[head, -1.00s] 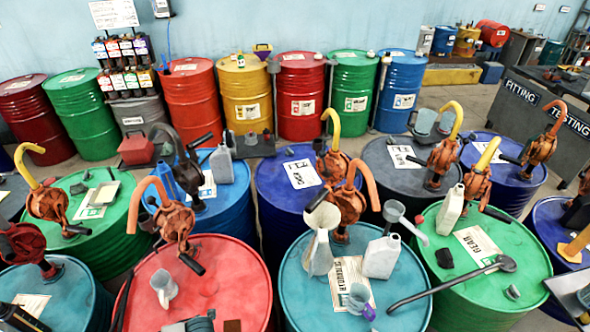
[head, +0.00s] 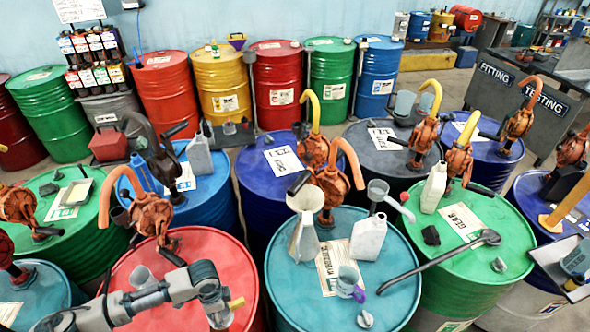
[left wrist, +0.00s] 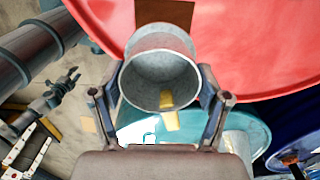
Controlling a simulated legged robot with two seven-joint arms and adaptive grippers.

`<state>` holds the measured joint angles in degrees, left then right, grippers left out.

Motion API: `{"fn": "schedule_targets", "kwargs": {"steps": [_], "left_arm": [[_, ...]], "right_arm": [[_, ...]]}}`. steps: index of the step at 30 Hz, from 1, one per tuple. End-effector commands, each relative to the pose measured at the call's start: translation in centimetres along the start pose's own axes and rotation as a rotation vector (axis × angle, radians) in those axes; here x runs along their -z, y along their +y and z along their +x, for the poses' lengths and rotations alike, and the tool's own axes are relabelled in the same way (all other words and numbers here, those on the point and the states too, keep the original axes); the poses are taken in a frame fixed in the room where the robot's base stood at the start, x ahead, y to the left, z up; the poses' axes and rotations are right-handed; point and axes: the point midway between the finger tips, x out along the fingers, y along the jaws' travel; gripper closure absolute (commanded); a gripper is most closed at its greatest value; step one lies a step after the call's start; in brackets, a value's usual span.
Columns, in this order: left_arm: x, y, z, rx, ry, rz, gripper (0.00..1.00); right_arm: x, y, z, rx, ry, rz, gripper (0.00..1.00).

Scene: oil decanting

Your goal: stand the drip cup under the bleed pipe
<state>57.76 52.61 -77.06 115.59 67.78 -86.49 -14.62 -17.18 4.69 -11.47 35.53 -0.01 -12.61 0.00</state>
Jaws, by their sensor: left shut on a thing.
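A grey metal cup (left wrist: 150,72) fills the middle of the left wrist view, its open mouth toward the camera and a yellow piece (left wrist: 169,112) showing at its near side. My left gripper (left wrist: 162,92) has a finger on each side of the cup and is shut on it. In the head view my left gripper (head: 222,312) is over the front of the red drum (head: 188,252); the cup is not clear there. My right gripper is in neither view. I cannot tell which pipe is the bleed pipe.
An orange pump (head: 150,214) stands at the red drum's back edge. The teal drum (head: 310,308) to the right holds a funnel (head: 304,238), a white jug (head: 367,238) and a clear measuring cup (head: 347,280).

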Motion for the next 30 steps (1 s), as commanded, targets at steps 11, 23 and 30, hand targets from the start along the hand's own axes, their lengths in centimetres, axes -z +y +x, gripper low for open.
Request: {"fn": "schedule_targets", "kwargs": {"steps": [11,23,30], "left_arm": [[2.1,-3.5,-2.3,0.008,0.003,-0.613,0.62],[3.9,-6.2,-5.3,0.013,0.007,-1.190,0.62],[4.2,-6.7,-6.2,0.016,0.010,-1.321,0.62]], "right_arm": [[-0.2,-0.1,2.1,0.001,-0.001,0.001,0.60],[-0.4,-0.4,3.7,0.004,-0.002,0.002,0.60],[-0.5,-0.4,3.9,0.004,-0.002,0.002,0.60]]}}
